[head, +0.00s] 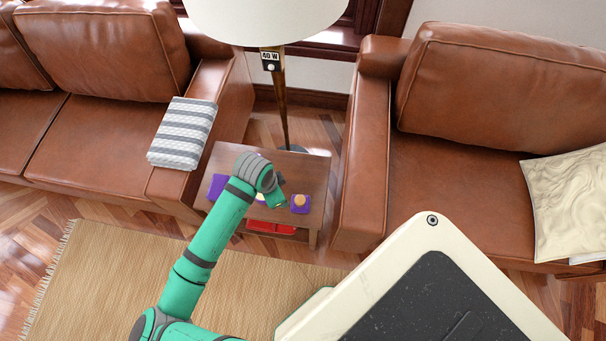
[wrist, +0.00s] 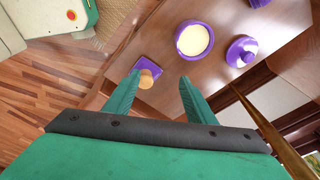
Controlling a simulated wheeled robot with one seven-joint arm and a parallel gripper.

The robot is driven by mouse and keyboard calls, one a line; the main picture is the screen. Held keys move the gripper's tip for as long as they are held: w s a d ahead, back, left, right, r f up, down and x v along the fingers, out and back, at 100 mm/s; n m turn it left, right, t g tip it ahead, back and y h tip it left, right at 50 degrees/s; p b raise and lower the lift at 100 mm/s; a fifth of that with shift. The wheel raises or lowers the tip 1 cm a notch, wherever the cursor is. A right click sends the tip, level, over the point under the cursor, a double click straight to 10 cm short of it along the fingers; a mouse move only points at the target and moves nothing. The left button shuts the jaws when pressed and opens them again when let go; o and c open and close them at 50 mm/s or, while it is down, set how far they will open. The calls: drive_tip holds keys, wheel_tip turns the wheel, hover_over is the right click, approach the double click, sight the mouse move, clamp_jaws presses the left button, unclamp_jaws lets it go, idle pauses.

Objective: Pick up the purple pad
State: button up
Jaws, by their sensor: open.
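A flat purple square pad (head: 301,209) lies near the front right of the small wooden side table (head: 312,172). A round tan knob or block sits on it. In the wrist view the purple pad (wrist: 144,64) shows just beyond the left fingertip, with the tan piece between the two fingers in the picture. My gripper (wrist: 160,78) is open and empty, pointing down at the table. In the head view my gripper (head: 278,201) is over the table, just left of the pad. I cannot tell its exact height above it.
A purple bowl with cream contents (wrist: 194,40) and a purple lid (wrist: 241,52) stand beyond the fingers on the table. Another purple item (head: 216,186) lies at the table's left. A lamp (head: 280,100) stands behind. Leather sofa arms (head: 362,165) flank the table closely. Red items (head: 270,228) are below.

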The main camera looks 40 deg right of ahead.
drive_tip(key=m+g, duration=0.1)
drive_tip(key=m, duration=0.1)
approach(300, 200)
drive_tip(key=shift+y, duration=0.5)
drive_tip(key=f, duration=0.3)
drive_tip(key=d+f, duration=0.1)
drive_tip(key=f, duration=0.2)
drive_tip(key=d+f, duration=0.1)
drive_tip(key=f, duration=0.3)
drive_tip(key=shift+s+d, duration=0.1)
drive_tip(key=shift+d, duration=0.1)
drive_tip(key=shift+c, duration=0.5)
drive_tip(key=shift+a+r, duration=0.1)
drive_tip(key=c, duration=1)
